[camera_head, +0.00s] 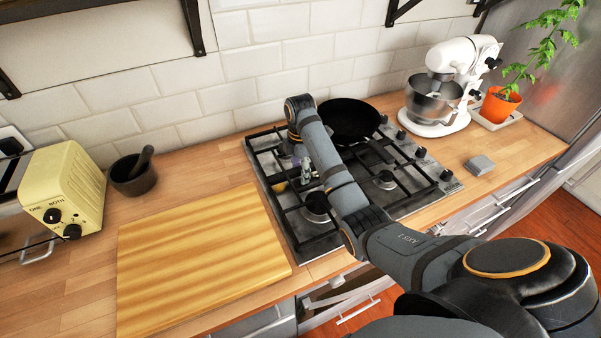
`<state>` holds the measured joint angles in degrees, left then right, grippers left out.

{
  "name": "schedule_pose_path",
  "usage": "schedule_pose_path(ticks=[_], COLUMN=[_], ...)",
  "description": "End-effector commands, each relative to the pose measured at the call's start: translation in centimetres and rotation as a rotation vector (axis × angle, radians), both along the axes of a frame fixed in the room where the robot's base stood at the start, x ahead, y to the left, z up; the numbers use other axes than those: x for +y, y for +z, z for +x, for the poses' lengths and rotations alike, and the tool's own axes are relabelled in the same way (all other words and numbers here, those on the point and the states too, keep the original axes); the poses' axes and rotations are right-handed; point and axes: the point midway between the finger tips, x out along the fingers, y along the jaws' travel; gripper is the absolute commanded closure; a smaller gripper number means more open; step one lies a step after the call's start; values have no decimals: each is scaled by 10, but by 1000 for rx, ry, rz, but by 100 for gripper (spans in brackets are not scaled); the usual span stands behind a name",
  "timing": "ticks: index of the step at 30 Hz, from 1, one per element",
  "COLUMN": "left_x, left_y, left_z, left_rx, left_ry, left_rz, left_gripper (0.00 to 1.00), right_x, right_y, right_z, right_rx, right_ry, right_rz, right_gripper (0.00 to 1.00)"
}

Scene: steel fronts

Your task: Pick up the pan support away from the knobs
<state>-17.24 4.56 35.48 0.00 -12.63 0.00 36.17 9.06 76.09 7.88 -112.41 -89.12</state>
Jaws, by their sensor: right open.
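A gas hob (398,203) is set in the wooden worktop, with its knobs (420,152) along the right side. The dark pan support (285,208) away from the knobs lies flat over the hob's left half. My right arm reaches across the hob from the lower right. My right gripper (304,174) is open over the left pan support, pointing down. The arm hides part of the support. I cannot tell whether the fingertips touch the bars. My left gripper is not in view.
A black frying pan (349,118) sits at the hob's back right. A wooden board (195,262) lies left of the hob, with a mortar (132,178) and a yellow toaster (68,192) beyond. A white mixer (450,88), a plant pot (499,106) and a grey box (480,165) stand right.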

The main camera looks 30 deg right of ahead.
Motion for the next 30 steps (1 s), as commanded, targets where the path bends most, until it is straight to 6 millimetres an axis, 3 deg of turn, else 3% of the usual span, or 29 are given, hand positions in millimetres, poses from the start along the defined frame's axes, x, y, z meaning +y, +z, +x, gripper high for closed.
schedule_pose_path(ticks=[2,13,30], left_x=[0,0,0], left_y=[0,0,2], left_z=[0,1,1], left_rx=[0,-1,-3], left_ry=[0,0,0], left_rz=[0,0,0], left_gripper=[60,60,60], right_x=[0,0,0], right_y=[0,0,4], right_z=[0,0,1], right_rx=[0,0,-3], right_ry=[0,0,0], right_rz=[0,0,0], right_gripper=[50,100,100])
